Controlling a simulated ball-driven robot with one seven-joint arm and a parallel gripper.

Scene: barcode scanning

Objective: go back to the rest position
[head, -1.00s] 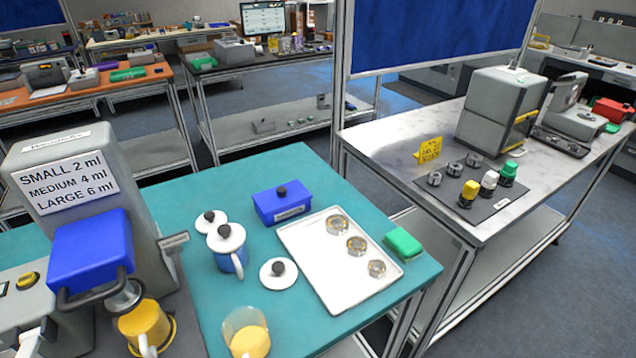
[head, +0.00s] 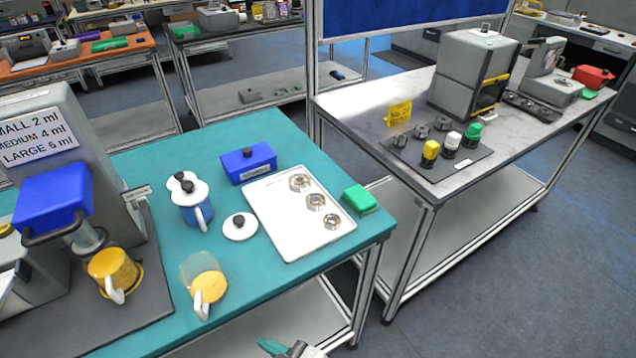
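A small part of what looks like my gripper (head: 285,348), teal and dark grey, shows at the bottom edge, below the front of the teal table (head: 300,270). Most of it is cut off, so I cannot tell whether its fingers are apart or whether it holds anything. It appears apart from the objects on the table.
A marble-topped table (head: 365,112) stands right; the floor at lower right is clear.

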